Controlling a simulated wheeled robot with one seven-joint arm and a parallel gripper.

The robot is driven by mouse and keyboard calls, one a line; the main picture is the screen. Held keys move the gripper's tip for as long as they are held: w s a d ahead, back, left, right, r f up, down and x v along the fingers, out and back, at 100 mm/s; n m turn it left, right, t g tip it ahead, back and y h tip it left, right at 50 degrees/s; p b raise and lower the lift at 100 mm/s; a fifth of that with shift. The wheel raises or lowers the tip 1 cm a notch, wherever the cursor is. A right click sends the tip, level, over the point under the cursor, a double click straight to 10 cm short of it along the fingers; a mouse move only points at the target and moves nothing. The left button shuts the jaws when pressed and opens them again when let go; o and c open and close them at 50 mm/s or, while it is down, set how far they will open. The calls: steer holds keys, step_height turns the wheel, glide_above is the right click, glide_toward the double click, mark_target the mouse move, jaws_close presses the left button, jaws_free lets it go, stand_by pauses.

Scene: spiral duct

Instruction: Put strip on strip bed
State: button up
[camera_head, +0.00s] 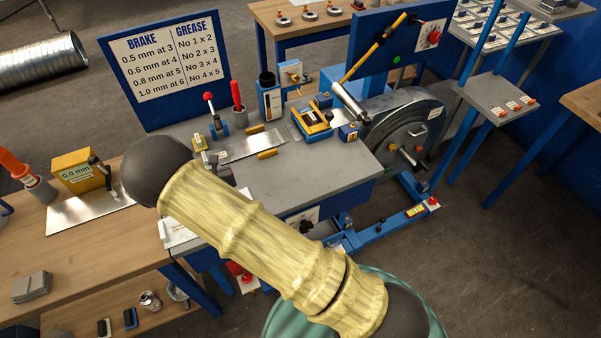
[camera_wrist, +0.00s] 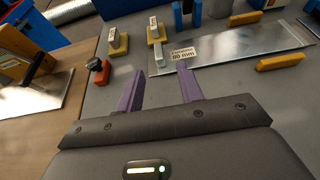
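A flat shiny metal piece (camera_head: 255,144) lies on the grey machine top between small yellow blocks. In the wrist view this metal piece (camera_wrist: 240,55) carries a paper label that reads 80 mm. I cannot tell whether it is the strip or the surface of the strip bed. Another flat metal sheet (camera_head: 88,212) lies on the wooden bench at left, by a yellow box. My gripper (camera_wrist: 160,84) is open, its two purple fingers apart with only grey machine top visible between them. The fingers point toward the near edge of the labelled metal. In the head view my arm mostly hides the gripper.
Yellow blocks (camera_wrist: 280,62) flank the labelled metal. A red-knobbed lever (camera_head: 212,110), a red-handled tool (camera_head: 237,96) and a yellow-blue clamp unit (camera_head: 313,120) stand on the machine. Its front top is clear.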

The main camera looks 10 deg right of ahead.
steer(key=d+r+m+g+h, duration=0.1)
steer(key=d+r+m+h, duration=0.25)
steer(key=d, duration=0.35)
steer(key=d+r+m+g+h, duration=0.1)
steer(key=d+r+m+h, duration=0.15)
steer(key=d+m, duration=0.35)
steer(key=d+r+m+g+h, duration=0.1)
steer(key=d+r+m+h, duration=0.15)
steer(key=d, duration=0.55)
steer(key=s+d+r+m+g+h, duration=0.25)
steer(key=s+d+m+g, duration=0.35)
steer(key=s+d+m, duration=0.4)
steer(key=s+r+m+y, duration=0.3)
steer(key=s+m, duration=0.3)
steer(key=m, duration=0.2)
steer(key=s+a+r+m+g+y, duration=0.1)
steer(key=s+r+m+y, duration=0.2)
steer(key=s+m, duration=0.4)
steer(key=shift+m+g+y, duration=0.3)
steer(key=shift+m+y, duration=0.6)
